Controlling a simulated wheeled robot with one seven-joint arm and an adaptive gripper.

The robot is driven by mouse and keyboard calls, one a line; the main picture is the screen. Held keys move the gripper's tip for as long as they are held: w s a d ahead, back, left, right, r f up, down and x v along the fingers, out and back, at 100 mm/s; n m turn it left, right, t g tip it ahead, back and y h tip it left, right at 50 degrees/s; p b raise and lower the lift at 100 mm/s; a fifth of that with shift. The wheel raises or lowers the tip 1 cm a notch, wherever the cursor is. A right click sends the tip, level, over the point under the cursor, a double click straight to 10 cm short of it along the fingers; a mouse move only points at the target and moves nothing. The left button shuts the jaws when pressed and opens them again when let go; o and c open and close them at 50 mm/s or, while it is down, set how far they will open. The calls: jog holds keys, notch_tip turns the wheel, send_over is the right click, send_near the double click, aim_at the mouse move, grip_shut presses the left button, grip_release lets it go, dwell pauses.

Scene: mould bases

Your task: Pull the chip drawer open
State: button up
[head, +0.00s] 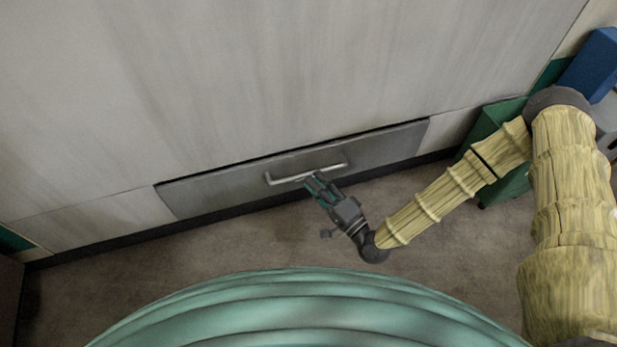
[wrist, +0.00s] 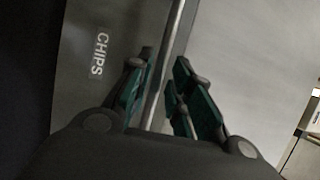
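The chip drawer (head: 220,190) is a wide grey front low in a pale metal cabinet, and it looks shut, flush with the panel. Its light bar handle (head: 306,174) runs across the upper middle. In the wrist view the drawer front (wrist: 90,90) bears the label "CHIPS", and the handle (wrist: 165,65) runs between the fingers. My gripper (head: 314,181) is at the right half of the handle. In the wrist view my gripper (wrist: 160,92) has its green-padded fingers apart, one on each side of the bar, with gaps visible.
A green cabinet or box (head: 500,125) stands at the right beside the pale cabinet, with a blue box (head: 592,65) beyond. The brown floor (head: 270,240) in front of the drawer is bare.

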aim_at(309, 173)
jog(key=shift+b+x, duration=0.6)
jog(key=shift+x, duration=1.25)
grip_shut()
